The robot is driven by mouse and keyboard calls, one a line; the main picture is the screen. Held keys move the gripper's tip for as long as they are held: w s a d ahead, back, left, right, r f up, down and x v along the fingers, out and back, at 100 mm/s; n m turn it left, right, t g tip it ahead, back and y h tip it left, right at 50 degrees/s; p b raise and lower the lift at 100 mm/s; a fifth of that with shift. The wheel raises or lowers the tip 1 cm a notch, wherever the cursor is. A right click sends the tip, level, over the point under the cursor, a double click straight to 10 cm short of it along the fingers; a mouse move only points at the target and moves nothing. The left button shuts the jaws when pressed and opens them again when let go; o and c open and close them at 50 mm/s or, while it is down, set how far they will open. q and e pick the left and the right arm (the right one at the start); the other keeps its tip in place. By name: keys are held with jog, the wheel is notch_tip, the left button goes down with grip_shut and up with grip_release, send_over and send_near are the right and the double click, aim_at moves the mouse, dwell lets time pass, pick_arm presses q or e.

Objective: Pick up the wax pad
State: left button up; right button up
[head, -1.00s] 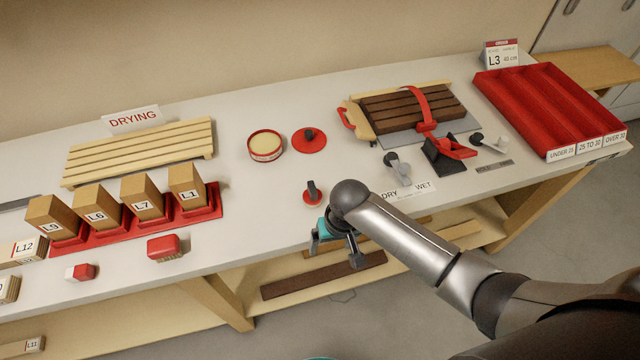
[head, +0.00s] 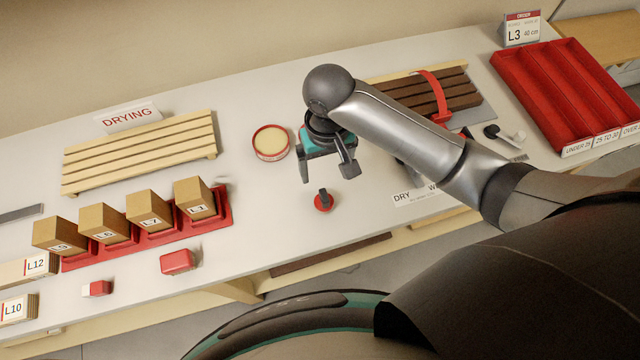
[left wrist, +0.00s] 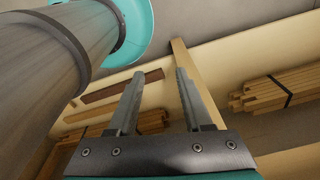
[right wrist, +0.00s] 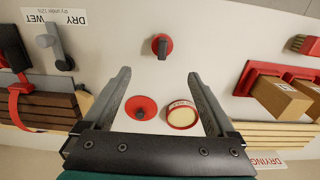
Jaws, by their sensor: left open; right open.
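A small red round pad with a dark upright knob, which looks like the wax pad (head: 323,201), stands on the bench near its front edge. It also shows in the right wrist view (right wrist: 162,46), just beyond the fingertips. My right gripper (head: 327,174) is open and empty above the bench, just behind the pad in the head view; its spread fingers show in the right wrist view (right wrist: 158,75). A red tin of cream wax (head: 270,142) is left of it. A wider red disc with a knob (right wrist: 140,108) is hidden in the head view. My left gripper (left wrist: 160,76) is open and empty.
A red rack of wooden blocks (head: 225,215) and a slatted drying rack (head: 140,150) are at left. A strapped stack of dark boards (head: 455,88) and a red tray (head: 560,90) are at right.

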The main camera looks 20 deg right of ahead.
send_over(326, 195)
notch_tip(326, 195, down, 6)
jog(key=shift+s+r+b, duration=0.1)
jog(key=shift+r+b, duration=0.1)
jog(key=shift+b, duration=0.15)
notch_tip(326, 195, down, 3)
jog(key=shift+r, duration=0.15)
jog(key=shift+f, duration=0.7)
jog(key=f, duration=0.2)
jog(key=f+b, duration=0.1)
jog(key=f, duration=0.1)
jog(key=shift+a+f, duration=0.2)
jog(key=shift+f, duration=0.2)
pick_arm(q)
jog(key=shift+s+f, duration=0.95)
jog(key=shift+f, duration=0.05)
pick_arm(e)
jog(key=c, duration=0.3)
pick_arm(q)
jog(key=shift+s, duration=0.2)
pick_arm(e)
jog(key=c, duration=1.1)
jog(key=shift+r, duration=0.15)
